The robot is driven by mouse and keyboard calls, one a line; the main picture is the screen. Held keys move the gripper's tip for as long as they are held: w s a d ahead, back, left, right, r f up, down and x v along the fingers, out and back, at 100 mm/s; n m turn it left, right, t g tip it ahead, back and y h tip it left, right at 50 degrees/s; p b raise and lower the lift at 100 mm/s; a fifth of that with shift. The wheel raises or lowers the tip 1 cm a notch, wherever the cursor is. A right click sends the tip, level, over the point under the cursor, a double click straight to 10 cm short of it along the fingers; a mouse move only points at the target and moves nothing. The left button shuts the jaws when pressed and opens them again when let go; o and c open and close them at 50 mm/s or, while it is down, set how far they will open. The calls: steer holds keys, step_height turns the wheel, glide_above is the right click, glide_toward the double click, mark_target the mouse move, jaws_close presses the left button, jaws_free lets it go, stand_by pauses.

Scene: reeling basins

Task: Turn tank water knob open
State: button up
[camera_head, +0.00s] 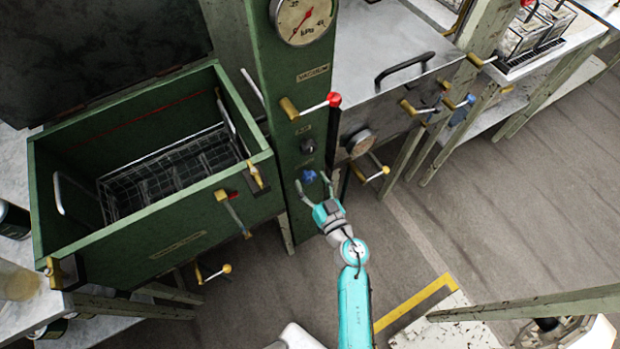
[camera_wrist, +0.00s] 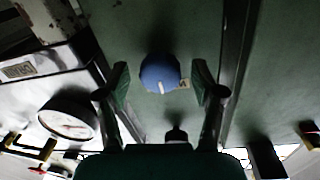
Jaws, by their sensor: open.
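The blue knob (camera_head: 309,176) is on the front of the green column (camera_head: 297,150), below a small black knob (camera_head: 307,146). In the wrist view the blue knob (camera_wrist: 160,73) has a white pointer mark, and a small label sits beside it. My gripper (camera_head: 313,187) is open in front of the blue knob. In the wrist view its two fingers (camera_wrist: 160,85) stand to the left and right of the knob, with a gap on each side. I cannot tell how far the fingertips are from the panel.
A green tank (camera_head: 150,235) with a wire basket (camera_head: 170,172) stands left of the column. A red-tipped lever (camera_head: 320,105) and a vacuum gauge (camera_head: 303,18) are above the knob. A metal box with a round dial (camera_head: 361,143) is at right. Open floor (camera_head: 500,190) lies farther right.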

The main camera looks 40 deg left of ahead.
steer(key=shift+w+a, duration=0.25)
steer(key=shift+a, duration=0.3)
steer(key=c, duration=1.1)
steer(key=shift+c, duration=0.2)
